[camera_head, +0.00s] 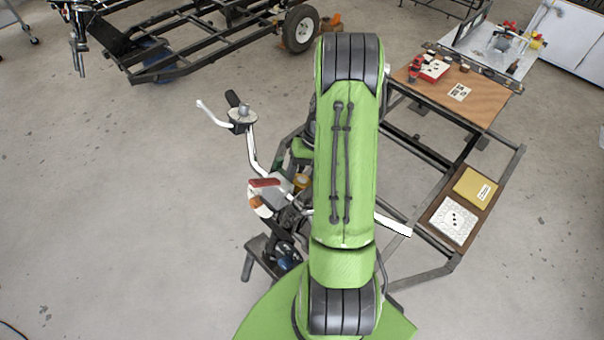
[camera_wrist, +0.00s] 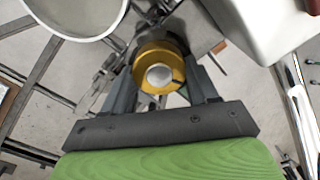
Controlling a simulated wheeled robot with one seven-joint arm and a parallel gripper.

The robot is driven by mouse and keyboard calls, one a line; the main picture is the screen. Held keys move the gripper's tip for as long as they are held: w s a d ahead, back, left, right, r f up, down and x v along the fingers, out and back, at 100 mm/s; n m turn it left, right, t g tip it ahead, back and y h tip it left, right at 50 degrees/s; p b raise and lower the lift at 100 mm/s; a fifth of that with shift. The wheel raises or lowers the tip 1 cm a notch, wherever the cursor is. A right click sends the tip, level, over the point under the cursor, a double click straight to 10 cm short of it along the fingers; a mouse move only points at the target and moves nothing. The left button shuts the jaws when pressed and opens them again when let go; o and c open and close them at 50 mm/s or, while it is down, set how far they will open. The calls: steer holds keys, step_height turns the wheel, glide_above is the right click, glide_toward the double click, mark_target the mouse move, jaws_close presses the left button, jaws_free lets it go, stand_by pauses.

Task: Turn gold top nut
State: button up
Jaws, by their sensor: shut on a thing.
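The gold top nut (camera_wrist: 171,57) shows in the wrist view as a round gold ring with a silver centre. My gripper (camera_wrist: 160,62) has its two dark fingers on either side of the nut and is shut on it. In the head view a small gold part (camera_head: 301,180) shows just left of my green arm, among the vehicle's parts. My arm hides the gripper in the head view. What lies below the nut is mostly hidden.
White handlebars (camera_head: 252,150) rise left of my arm. A frame with a wooden board (camera_head: 452,90) and a yellow box (camera_head: 475,187) is at right. In the wrist view, a round pale part (camera_wrist: 75,12) and a white panel (camera_wrist: 268,25) flank the nut closely.

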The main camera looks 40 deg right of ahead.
steer(key=shift+s+f+m, duration=0.1)
steer(key=shift+m, duration=0.4)
steer(key=o, duration=1.1)
steer(key=shift+c, duration=0.2)
steer(key=p+v, duration=0.2)
steer(key=v, duration=1.4)
steer(key=shift+p, duration=0.3)
